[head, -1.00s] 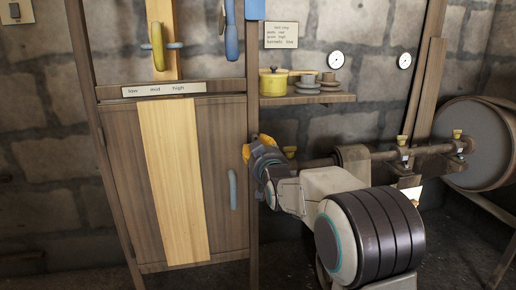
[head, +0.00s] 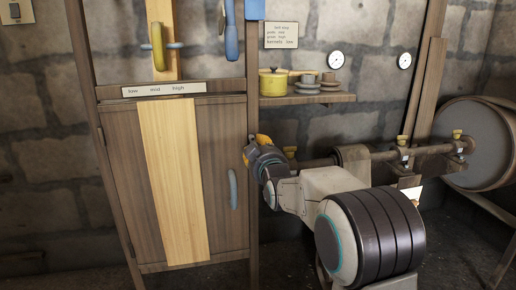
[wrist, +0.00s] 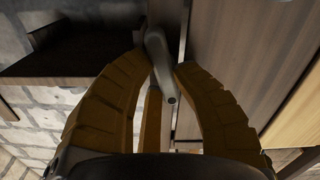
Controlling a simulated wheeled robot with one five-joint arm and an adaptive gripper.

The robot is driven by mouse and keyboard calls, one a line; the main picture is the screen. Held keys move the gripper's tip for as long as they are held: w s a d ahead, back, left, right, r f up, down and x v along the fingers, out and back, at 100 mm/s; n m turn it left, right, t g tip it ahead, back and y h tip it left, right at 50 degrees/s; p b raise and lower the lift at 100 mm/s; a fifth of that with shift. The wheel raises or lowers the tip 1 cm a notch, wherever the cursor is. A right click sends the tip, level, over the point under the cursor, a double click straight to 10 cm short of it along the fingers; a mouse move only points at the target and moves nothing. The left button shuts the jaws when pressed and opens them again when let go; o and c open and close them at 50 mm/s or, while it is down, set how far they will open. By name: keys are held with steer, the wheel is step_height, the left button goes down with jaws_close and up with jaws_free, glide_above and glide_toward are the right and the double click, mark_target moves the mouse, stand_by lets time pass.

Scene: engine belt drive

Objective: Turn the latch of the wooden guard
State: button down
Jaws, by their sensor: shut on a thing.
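The wooden guard (head: 178,185) is a brown cabinet-like door with a pale vertical board and a blue-grey handle (head: 233,188); it looks closed. My gripper (head: 262,139) is at the guard's right edge, near its upper part. In the wrist view, my gripper's yellow fingers (wrist: 161,70) are shut on a grey rounded bar, which looks like the latch (wrist: 157,55). The bar's near end sticks out between the fingers. The guard's brown panel (wrist: 235,45) is to the right of the bar. In the head view the latch is hidden by my gripper.
A shelf (head: 308,98) with a yellow pot (head: 272,82) and stacked dishes is just above and right of my gripper. A horizontal shaft (head: 400,154) runs to a large drum (head: 480,143) at right. A post (head: 253,200) borders the guard.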

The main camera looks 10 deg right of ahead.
steer(key=shift+a+n, duration=0.15)
steer(key=shift+n, duration=2.25)
steer(key=shift+a+n, duration=0.15)
steer(key=shift+n, duration=2.25)
steer(key=shift+a+n, duration=0.15)
steer(key=shift+n, duration=2.25)
steer(key=c, duration=1)
jaws_free()
steer(key=shift+o, duration=0.2)
steer(key=s, duration=1.2)
